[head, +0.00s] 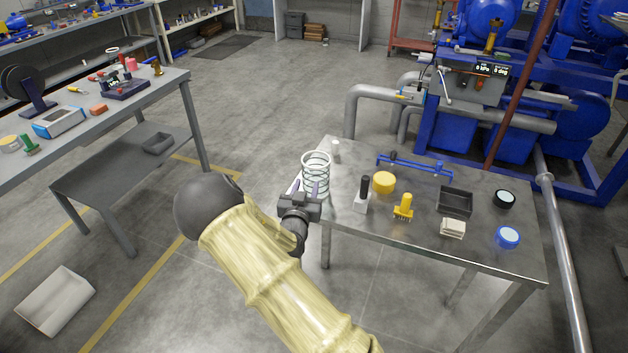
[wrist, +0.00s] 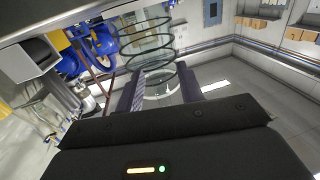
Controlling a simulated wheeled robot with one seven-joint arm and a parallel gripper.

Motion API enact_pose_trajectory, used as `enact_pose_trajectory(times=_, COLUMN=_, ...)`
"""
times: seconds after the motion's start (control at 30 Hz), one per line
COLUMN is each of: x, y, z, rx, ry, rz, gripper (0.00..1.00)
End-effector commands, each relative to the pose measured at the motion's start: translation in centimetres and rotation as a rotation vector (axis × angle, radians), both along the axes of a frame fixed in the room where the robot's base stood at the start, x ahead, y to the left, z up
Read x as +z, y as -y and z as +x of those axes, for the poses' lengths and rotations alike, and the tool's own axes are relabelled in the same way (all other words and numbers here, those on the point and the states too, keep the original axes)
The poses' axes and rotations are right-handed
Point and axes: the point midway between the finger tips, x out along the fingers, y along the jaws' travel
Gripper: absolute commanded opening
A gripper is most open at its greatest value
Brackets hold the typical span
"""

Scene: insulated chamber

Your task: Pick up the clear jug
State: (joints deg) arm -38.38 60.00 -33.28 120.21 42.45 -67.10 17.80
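The clear jug (head: 316,170) is a see-through cylinder with pale green rings. In the head view it shows at the left corner of the metal table. My gripper (head: 307,190) is at its lower part, with the fingers apart. In the wrist view the jug's rings (wrist: 150,42) run up from between my gripper's two fingers (wrist: 160,80). The fingers lie at either side of the jug's near end. I cannot tell if they press on its wall. The jug's base is partly hidden by my gripper, so I cannot tell whether it rests on the table.
Grey pipes (head: 370,92) and blue machines stand behind.

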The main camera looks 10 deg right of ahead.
Motion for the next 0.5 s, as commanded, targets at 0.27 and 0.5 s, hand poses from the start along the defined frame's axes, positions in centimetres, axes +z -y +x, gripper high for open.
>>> enact_pose_trajectory(times=0.27, x=0.00, y=-0.02, z=-0.01, rx=0.000, ry=0.000, rz=0.000, gripper=0.16)
enact_pose_trajectory(times=0.5, x=0.03, y=0.00, z=-0.01, rx=0.000, ry=0.001, rz=0.000, gripper=0.00)
